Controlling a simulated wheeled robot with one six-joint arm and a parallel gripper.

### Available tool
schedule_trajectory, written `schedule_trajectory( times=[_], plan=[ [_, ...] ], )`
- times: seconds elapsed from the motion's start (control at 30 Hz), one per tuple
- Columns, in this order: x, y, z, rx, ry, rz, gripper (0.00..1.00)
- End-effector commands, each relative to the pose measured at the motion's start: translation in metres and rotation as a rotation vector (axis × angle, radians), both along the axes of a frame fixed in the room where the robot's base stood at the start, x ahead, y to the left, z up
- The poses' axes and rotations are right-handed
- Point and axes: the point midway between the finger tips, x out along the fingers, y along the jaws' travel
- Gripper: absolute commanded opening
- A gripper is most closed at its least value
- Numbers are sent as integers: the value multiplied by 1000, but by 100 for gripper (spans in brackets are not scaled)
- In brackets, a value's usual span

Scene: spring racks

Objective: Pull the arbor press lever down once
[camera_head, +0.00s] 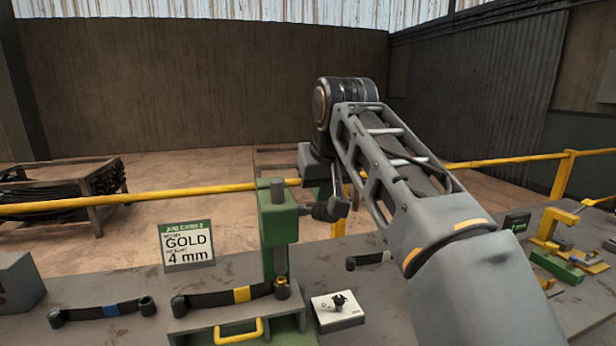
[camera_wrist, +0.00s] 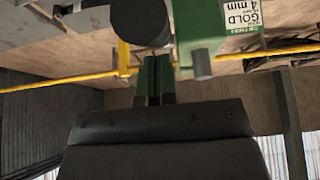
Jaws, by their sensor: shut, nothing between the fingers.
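The green arbor press (camera_head: 278,222) stands at the front middle of the bench, with a grey ram cylinder on its top. In the wrist view part of the green press head (camera_wrist: 200,28) shows near the top. A dark round-ended cylinder, perhaps the lever's grip (camera_wrist: 140,22), lies just beyond my fingertips; I cannot tell whether they touch it. My gripper (camera_wrist: 154,62) is shut and empty. In the head view it is by the right side of the press head, partly hidden, and the lever is hard to make out from the dark parts there.
A leaf spring with a gold band (camera_head: 242,294) lies at the press base, above a drawer with a yellow handle (camera_head: 240,331). A blue-banded spring (camera_head: 110,310) lies left. A GOLD 4 mm sign (camera_head: 187,246), a white switch box (camera_head: 338,311) and right-hand fixtures (camera_head: 555,262) stand around.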

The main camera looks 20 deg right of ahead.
Motion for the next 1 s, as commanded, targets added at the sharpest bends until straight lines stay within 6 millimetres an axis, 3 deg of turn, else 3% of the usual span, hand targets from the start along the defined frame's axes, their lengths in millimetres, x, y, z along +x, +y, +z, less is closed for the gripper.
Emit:
schedule_trajectory(
  times=[0.5,1.0],
  plan=[
    [-12,0,-39,0,2,0,0],
    [-13,0,-41,0,2,0,0]
  ],
)
